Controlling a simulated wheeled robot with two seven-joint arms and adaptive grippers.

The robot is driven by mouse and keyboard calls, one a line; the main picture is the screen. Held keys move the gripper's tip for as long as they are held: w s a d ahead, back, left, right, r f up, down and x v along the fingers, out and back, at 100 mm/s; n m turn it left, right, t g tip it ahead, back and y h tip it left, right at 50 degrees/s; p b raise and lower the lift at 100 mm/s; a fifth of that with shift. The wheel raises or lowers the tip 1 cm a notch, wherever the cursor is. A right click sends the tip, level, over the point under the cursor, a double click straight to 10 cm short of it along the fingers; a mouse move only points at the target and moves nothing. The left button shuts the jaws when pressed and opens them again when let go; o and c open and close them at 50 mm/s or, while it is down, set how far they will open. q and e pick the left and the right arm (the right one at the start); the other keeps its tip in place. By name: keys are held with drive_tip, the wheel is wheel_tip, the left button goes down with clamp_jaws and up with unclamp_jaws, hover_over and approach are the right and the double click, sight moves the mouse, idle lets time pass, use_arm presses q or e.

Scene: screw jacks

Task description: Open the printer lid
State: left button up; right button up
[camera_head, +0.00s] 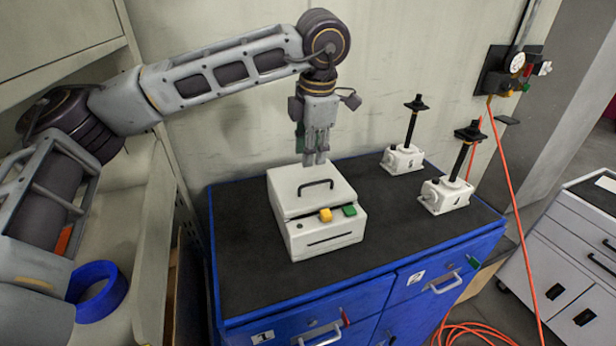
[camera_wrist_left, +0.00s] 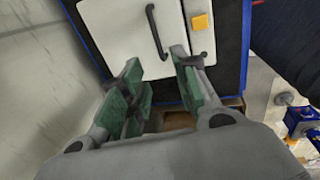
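The white printer (camera_head: 320,237) stands on the black top of a blue cabinet. Its lid (camera_head: 293,190) looks shut and carries a black bar handle (camera_head: 316,184). A yellow button (camera_head: 325,215) and a green button (camera_head: 349,210) sit on its front part. My left gripper (camera_head: 315,160) points down over the back of the lid, behind the handle. In the left wrist view its green-padded fingers (camera_wrist_left: 160,75) are apart with nothing between them. The handle (camera_wrist_left: 157,32) shows just beyond the fingertips there, and the yellow button (camera_wrist_left: 200,22) is beside it. My right gripper is not in view.
Two white screw jacks with black spindles, one farther back (camera_head: 402,158) and one nearer (camera_head: 445,193), stand right of the printer. An orange cable (camera_head: 512,200) hangs from the wall box. The front left of the cabinet top (camera_head: 243,270) is clear.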

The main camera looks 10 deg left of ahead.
sight(308, 186)
use_arm(q)
drive_tip(key=shift+w+a+f+p, duration=0.2)
drive_tip(key=shift+w+f+p, duration=0.05)
drive_tip(key=shift+f, duration=1.3)
drive_tip(key=shift+w+a+f+p, duration=0.15)
drive_tip(key=shift+w+f+p, duration=0.15)
drive_tip(key=shift+f, duration=1.2)
drive_tip(key=shift+w+a+f+p, duration=0.2)
drive_tip(key=shift+f+p, duration=0.05)
drive_tip(key=shift+f, duration=1.3)
clamp_jaws()
